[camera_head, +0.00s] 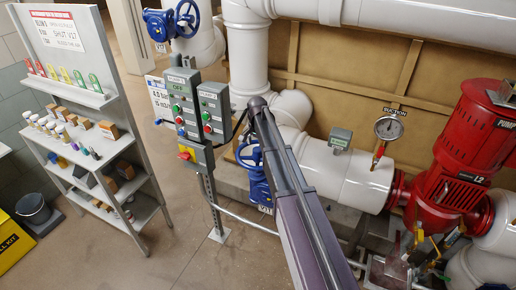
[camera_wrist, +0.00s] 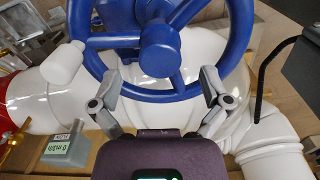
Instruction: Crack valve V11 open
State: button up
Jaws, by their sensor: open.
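A blue handwheel valve (camera_head: 258,185) sits low behind my arm in the head view. My arm hides part of it, and its tag (camera_head: 265,209) is too small to read surely as V11. In the wrist view a blue handwheel (camera_wrist: 160,45) fills the upper middle, with its hub and spokes showing and its top cut off. My gripper (camera_wrist: 158,95) is open and empty, its two fingers spread either side of the wheel's lower rim. I cannot tell whether they touch the rim. In the head view the gripper is hidden.
A control box (camera_head: 185,105) on a post stands left of the valve. White pipes (camera_head: 345,175) and a red pump (camera_head: 460,170) are on the right. Another blue handwheel (camera_head: 187,18) is at the top. A shelf (camera_head: 85,150) stands left. Some floor (camera_head: 185,240) is clear.

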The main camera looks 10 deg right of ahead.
jog(key=shift+r+p, duration=1.3)
jog(key=shift+r, duration=0.3)
jog(key=shift+r, duration=0.1)
notch_tip(320, 180, up, 6)
jog(key=p, duration=0.6)
jog(key=s+f+n+b, duration=0.4)
jog(key=s+f+b, duration=0.5)
jog(key=s, duration=0.5)
jog(key=s+f+n+b, duration=0.5)
jog(key=s+f+b, duration=0.4)
jog(key=s, duration=0.6)
jog(key=shift+f, duration=0.15)
jog(key=shift+d, duration=0.1)
